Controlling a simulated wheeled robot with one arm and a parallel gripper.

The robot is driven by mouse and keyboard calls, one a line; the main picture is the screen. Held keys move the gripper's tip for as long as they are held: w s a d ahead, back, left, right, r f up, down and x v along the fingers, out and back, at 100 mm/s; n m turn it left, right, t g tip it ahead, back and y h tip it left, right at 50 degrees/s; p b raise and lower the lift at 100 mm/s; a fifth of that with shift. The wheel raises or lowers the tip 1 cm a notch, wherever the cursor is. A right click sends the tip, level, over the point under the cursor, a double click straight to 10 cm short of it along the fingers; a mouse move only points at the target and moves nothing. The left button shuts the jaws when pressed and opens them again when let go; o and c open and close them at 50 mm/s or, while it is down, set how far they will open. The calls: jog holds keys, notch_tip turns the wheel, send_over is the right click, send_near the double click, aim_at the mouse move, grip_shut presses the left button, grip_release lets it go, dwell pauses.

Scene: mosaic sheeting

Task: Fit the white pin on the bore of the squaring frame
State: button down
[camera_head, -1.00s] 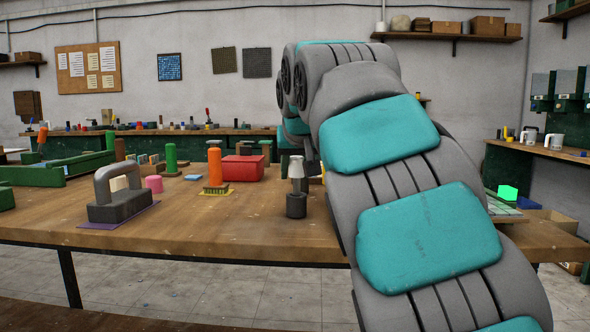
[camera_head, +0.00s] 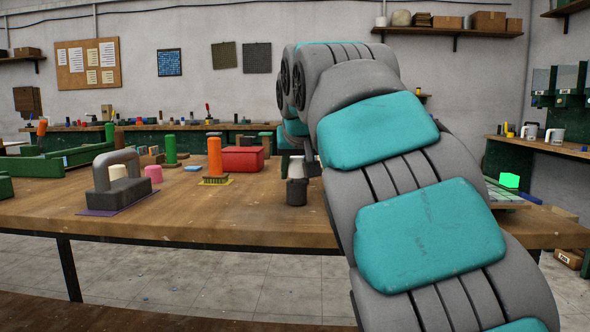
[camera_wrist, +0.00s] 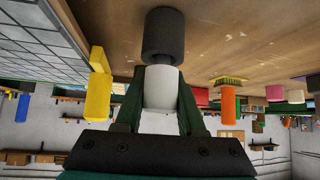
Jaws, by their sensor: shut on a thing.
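My gripper (camera_wrist: 160,100) is shut on a white pin (camera_wrist: 160,88), with one green finger on each side of it. The pin's far end meets a dark grey cylinder (camera_wrist: 163,35) on the table. I cannot tell whether the pin sits inside the cylinder or only touches it. In the head view the white pin (camera_head: 296,167) stands above the dark cylinder (camera_head: 297,191), beside my arm, which hides most of the gripper. A low green framework (camera_head: 85,153) at the left of the table may be the squaring frame; its bore cannot be made out.
A grey block with a handle (camera_head: 118,193) stands front left, with a cream cylinder behind it. An orange-handled brush (camera_head: 215,160), a red box (camera_head: 243,159) and a green post (camera_head: 170,150) stand farther back. A yellow block (camera_wrist: 99,85) stands near the gridded panel (camera_wrist: 35,35).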

aim_at(297, 162)
jog(key=shift+f+b, duration=0.4)
jog(key=shift+f, duration=0.2)
jog(key=shift+c, duration=2.2)
grip_release()
jog(key=shift+r, duration=0.1)
jog(key=shift+v, duration=3.8)
